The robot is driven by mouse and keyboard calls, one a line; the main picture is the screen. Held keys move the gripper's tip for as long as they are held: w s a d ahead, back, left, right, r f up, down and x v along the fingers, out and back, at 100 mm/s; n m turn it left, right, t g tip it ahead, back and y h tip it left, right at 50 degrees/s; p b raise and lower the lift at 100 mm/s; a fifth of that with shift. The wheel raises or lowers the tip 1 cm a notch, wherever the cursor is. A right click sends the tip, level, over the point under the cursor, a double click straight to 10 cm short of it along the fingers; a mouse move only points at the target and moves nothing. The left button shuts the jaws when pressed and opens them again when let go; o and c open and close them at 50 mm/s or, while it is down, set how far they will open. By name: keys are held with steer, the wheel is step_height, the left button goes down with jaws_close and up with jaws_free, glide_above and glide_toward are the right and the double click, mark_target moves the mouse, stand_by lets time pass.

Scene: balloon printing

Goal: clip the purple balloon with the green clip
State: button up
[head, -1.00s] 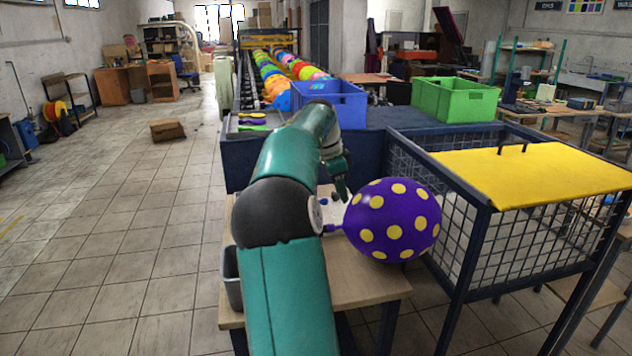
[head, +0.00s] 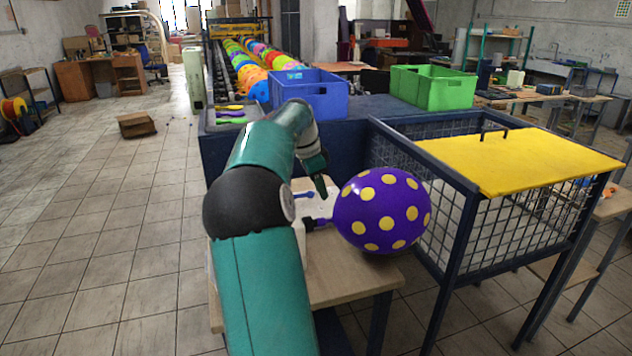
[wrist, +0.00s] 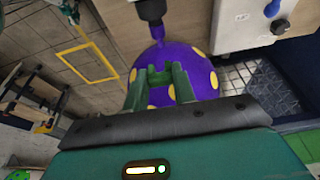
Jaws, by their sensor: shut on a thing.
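The purple balloon (head: 382,210) with yellow dots lies on its side at the right edge of the wooden table. Its neck points left to a dark nozzle (head: 320,222) on a white machine. In the wrist view the balloon (wrist: 203,72) is beyond my fingers, and its neck (wrist: 157,34) runs up to the nozzle (wrist: 150,10). My gripper (head: 320,188) points down just above and behind the neck. In the wrist view my gripper (wrist: 160,85) is shut on a dark green piece, seemingly the green clip (wrist: 160,74). Whether the clip touches the neck is unclear.
A wire cage with a yellow lid (head: 530,160) stands close on the right. A blue crate (head: 308,92) and a green crate (head: 432,88) sit on the dark blue bench behind. Coloured clip-like pieces (head: 231,113) lie at its left end. The left floor is mostly open.

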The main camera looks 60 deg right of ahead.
mark_target(325, 219)
steer(key=shift+w+f, duration=0.1)
steer(key=shift+f, duration=0.25)
steer(key=shift+x, duration=2)
steer(key=shift+w+x, duration=0.2)
steer(key=shift+x, duration=0.75)
steer(key=shift+a+x, duration=0.1)
steer(key=shift+x, duration=0.7)
steer(key=shift+a+x, duration=0.15)
steer(key=shift+x, duration=0.65)
steer(key=o, duration=0.9)
steer(key=shift+w+f, duration=0.1)
steer(key=shift+w, duration=0.05)
steer(key=shift+s+d+r+v, duration=0.1)
steer(key=shift+s+d+v, duration=0.1)
steer(key=shift+v, duration=1.3)
steer(key=shift+s+d+r+v, duration=0.1)
steer(key=shift+s+v, duration=0.05)
steer(key=shift+v, duration=1.35)
steer(key=shift+s+d+v, duration=0.2)
steer(key=shift+v, duration=1.3)
